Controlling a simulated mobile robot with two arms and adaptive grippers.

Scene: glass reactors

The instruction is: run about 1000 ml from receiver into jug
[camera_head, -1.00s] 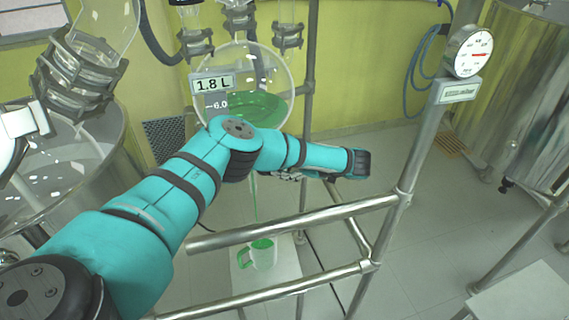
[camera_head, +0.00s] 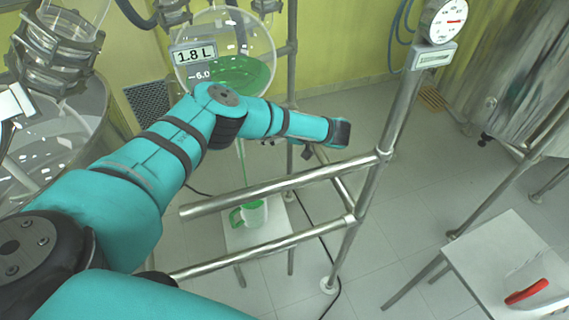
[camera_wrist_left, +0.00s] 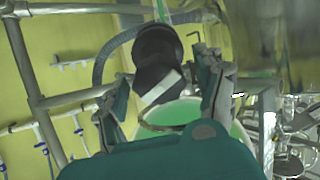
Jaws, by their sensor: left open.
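The receiver (camera_head: 262,45) is a round glass vessel holding green liquid, with a tag reading 1.8 L (camera_head: 194,55). A thin green stream (camera_head: 241,160) falls below it to the jug (camera_head: 254,213), a white cup with a green handle and green liquid inside. In the left wrist view, my left gripper (camera_wrist_left: 165,75) is open, its fingers on either side of a black valve part (camera_wrist_left: 157,50) with a pale block. I cannot tell whether they touch it. Green liquid (camera_wrist_left: 180,112) shows behind. In the head view my arm mostly hides this gripper. My right gripper is not in view.
The jug stands on a small white stool (camera_head: 240,238). Steel frame rails (camera_head: 280,185) cross in front of it. A gauge (camera_head: 443,20) tops the post at right. A white table (camera_head: 500,255) at lower right carries a red object (camera_head: 526,291). Open floor lies between.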

